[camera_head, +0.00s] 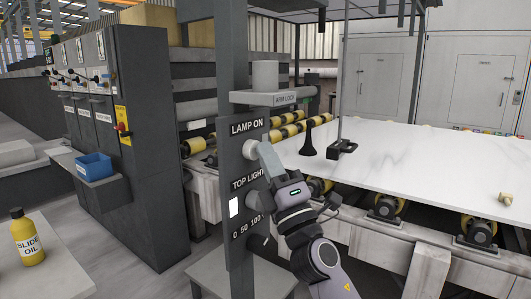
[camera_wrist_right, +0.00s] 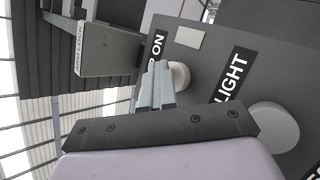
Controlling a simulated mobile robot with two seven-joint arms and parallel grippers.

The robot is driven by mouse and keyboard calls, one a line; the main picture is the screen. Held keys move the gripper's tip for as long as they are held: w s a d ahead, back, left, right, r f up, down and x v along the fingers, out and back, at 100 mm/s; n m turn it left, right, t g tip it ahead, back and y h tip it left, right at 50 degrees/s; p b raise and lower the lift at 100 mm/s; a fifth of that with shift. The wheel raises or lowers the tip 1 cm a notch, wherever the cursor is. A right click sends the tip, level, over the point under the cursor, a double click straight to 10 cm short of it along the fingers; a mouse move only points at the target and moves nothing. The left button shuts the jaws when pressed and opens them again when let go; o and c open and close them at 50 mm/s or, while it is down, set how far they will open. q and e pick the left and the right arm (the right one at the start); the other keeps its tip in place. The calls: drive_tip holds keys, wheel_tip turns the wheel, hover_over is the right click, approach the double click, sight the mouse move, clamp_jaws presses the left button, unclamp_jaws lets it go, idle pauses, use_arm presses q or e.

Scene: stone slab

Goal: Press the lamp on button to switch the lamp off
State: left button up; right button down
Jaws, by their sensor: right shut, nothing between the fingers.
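The LAMP ON label (camera_head: 247,127) is on a dark upright panel. A round pale button (camera_head: 250,149) sits just below it. It also shows in the wrist view as a pale round button (camera_wrist_right: 181,76), partly hidden behind my fingers. My right gripper (camera_head: 266,153) is shut and empty, its fingertips right at the button's right side in the head view. In the wrist view the closed fingertips (camera_wrist_right: 155,75) overlap the button's edge; I cannot tell whether they touch it. My left gripper is in neither view.
Below are the TOP LIGHT label (camera_head: 247,179), a lit white switch (camera_head: 233,207) and a pale round knob (camera_head: 255,201) close to my right wrist. A grey ARM LOCK box (camera_head: 283,99) juts out above. A white stone slab (camera_head: 430,165) lies on rollers at right.

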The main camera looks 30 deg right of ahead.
drive_tip(key=shift+w+a+f, duration=0.15)
drive_tip(key=shift+a+f, duration=0.1)
drive_tip(key=shift+f, duration=0.05)
drive_tip(key=shift+s+d+p, duration=0.1)
drive_tip(key=shift+s+d, duration=0.3)
drive_tip(key=shift+s, duration=0.45)
drive_tip(key=shift+s+d+p, duration=0.1)
drive_tip(key=shift+s+d, duration=0.25)
drive_tip(key=shift+s, duration=0.55)
drive_tip(key=shift+s+d+p, duration=0.1)
drive_tip(key=shift+s+d, duration=0.3)
drive_tip(key=shift+s, duration=0.45)
